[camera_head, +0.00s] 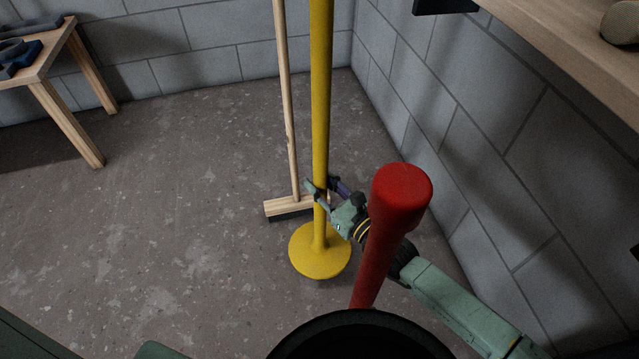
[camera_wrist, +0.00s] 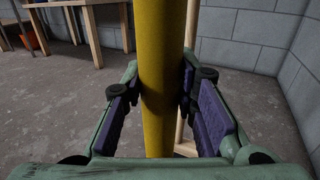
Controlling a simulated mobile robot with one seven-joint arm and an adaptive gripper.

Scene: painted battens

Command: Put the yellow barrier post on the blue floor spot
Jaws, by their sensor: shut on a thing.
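The yellow barrier post (camera_head: 320,110) stands upright on its round yellow base in the head view, and its pole also fills the middle of the wrist view (camera_wrist: 160,85). My gripper (camera_head: 325,190) is shut on the pole a little above the base, with a finger on either side of it. It also shows in the wrist view (camera_wrist: 165,100), its dark pads at the pole's sides. Whether the base touches the floor I cannot tell for certain. I see no blue floor spot in either view.
A wooden broom (camera_head: 290,208) leans behind the post. A red post (camera_head: 385,230) stands in front of my arm, rising from a dark round rim (camera_head: 360,325). A wooden table (camera_head: 52,55) is at the left, a shelf (camera_head: 570,50) at upper right. Floor at left is clear.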

